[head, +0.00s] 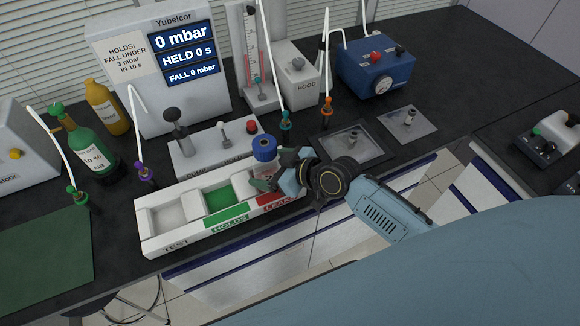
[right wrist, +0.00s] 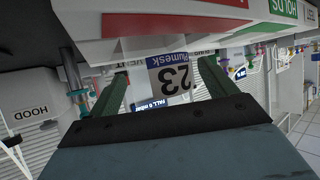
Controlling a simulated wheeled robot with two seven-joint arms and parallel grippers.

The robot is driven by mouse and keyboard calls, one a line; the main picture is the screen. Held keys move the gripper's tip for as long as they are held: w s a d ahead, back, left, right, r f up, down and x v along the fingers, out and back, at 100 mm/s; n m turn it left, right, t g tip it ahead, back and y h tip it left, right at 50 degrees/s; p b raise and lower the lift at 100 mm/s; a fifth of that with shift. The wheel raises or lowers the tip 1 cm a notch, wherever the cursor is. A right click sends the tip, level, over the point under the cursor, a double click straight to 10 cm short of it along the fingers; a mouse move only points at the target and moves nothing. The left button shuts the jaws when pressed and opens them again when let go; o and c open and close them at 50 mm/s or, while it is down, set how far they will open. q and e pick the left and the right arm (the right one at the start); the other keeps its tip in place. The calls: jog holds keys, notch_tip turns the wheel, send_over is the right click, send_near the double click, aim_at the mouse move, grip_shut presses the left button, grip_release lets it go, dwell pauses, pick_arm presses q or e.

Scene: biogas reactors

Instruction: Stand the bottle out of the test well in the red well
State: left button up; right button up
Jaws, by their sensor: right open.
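The white tray (head: 190,241) has a test well (head: 168,214), a green well (head: 219,198) and a red well (head: 290,195). The test and green wells look empty. A clear bottle with a blue cap (head: 265,146) stands upright at the red well; its lower part is hidden behind the gripper and the tray wall. My right gripper (head: 264,183) is open, low around the bottle. In the right wrist view, the bottle's label (right wrist: 175,76), reading 23, shows between the spread fingers (right wrist: 165,88). My left gripper is not in view.
A pump box (head: 215,150) stands right behind the tray. A gauge display (head: 160,70) reads 0 mbar. A green bottle (head: 88,145) and a yellow bottle (head: 107,108) stand at left. A dark tray (head: 340,148) lies to the right of my gripper. A green mat (head: 45,262) lies front left.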

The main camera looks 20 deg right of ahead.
jog(key=v, duration=1.1)
jog(key=shift+p, duration=0.3)
jog(key=shift+s+a+f, duration=0.1)
